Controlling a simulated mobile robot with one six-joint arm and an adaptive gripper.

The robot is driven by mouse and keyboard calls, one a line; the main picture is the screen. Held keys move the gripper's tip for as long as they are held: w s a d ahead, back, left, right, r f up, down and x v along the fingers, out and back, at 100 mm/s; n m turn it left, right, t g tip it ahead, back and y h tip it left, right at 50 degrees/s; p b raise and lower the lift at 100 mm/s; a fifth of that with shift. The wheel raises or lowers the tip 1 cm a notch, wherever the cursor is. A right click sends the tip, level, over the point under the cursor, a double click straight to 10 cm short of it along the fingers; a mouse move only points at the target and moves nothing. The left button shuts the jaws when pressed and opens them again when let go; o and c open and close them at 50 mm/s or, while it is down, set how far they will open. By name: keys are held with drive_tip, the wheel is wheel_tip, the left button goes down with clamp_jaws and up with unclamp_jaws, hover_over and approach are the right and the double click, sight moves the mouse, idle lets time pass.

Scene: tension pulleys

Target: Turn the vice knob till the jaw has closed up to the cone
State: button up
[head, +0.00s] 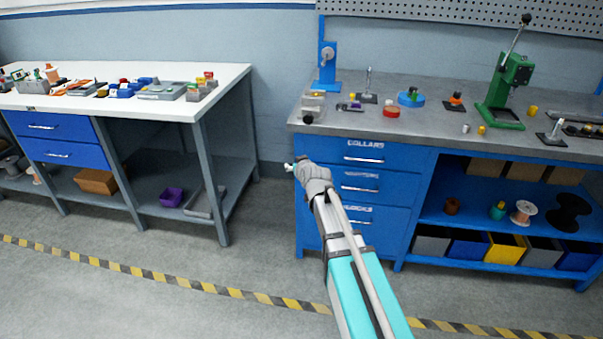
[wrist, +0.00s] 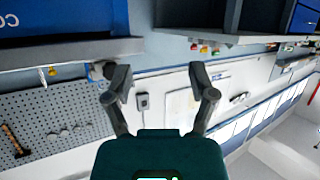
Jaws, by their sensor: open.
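A small grey vice (head: 313,101) sits at the front left corner of the grey workbench top. Its dark round knob (head: 308,118) faces the bench's front edge. A small yellow piece shows at the vice's top, too small to tell whether it is the cone; the jaw gap cannot be made out. My gripper (head: 291,167) is in front of the blue drawers, below and apart from the knob. In the wrist view my gripper (wrist: 161,82) has its two fingers spread with nothing between them. A dark object beside the left finger there may be the knob.
The workbench (head: 430,125) carries a green press (head: 507,85), a blue stand (head: 327,68) and several small parts. A white-topped table (head: 150,108) with more parts stands at left. Open floor lies between table and bench.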

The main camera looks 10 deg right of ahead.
drive_tip(key=s+g+p, duration=0.3)
drive_tip(key=s+p, duration=0.1)
drive_tip(key=s, duration=0.3)
drive_tip(key=shift+d+f+g, duration=0.25)
drive_tip(key=shift+d+g, duration=0.05)
drive_tip(key=shift+g, duration=0.1)
drive_tip(key=shift+s, duration=0.1)
drive_tip(key=s+d+r+m+g+h+p, duration=0.1)
drive_tip(key=s+g+p, duration=0.3)
drive_tip(key=s, duration=0.7)
drive_tip(key=s+d+r+m+g+h+p, duration=0.1)
drive_tip(key=s+d+r+g+p, duration=0.2)
drive_tip(key=s+p, duration=0.4)
drive_tip(key=s+d+g, duration=0.1)
drive_tip(key=s+g, duration=0.1)
drive_tip(key=s, duration=0.3)
drive_tip(key=shift+s+r+m+g, duration=0.25)
drive_tip(key=shift+r+m+g, duration=0.05)
drive_tip(key=shift+r+m, duration=0.1)
